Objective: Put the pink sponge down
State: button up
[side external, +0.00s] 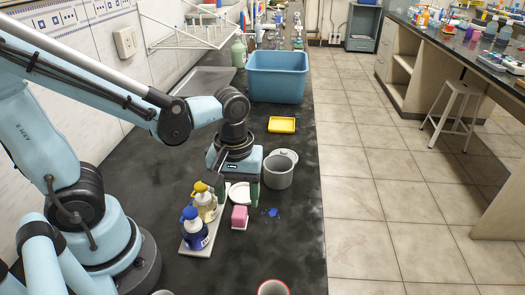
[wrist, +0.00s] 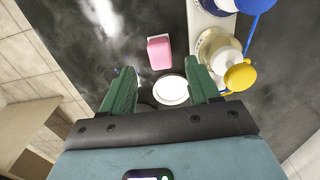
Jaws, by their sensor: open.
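Whether the fingertips touch the bench cannot be told.
A yellow-topped bottle (side external: 206,203) and a blue bottle (side external: 193,230) stand on a pale tray (side external: 194,250) left of the sponge. Blue specks (side external: 270,212) lie right of it.

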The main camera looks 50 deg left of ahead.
aim_at(239, 211)
jog(key=w+a+r+m+t, duration=0.3)
jog(key=a+r+m+t, duration=0.1)
jog(key=r+m+t, duration=0.3)
jog(key=shift+w+r+m, duration=0.25)
jog(key=shift+w+m, duration=0.1)
jog(key=shift+m, duration=0.65)
dwell(0.7)
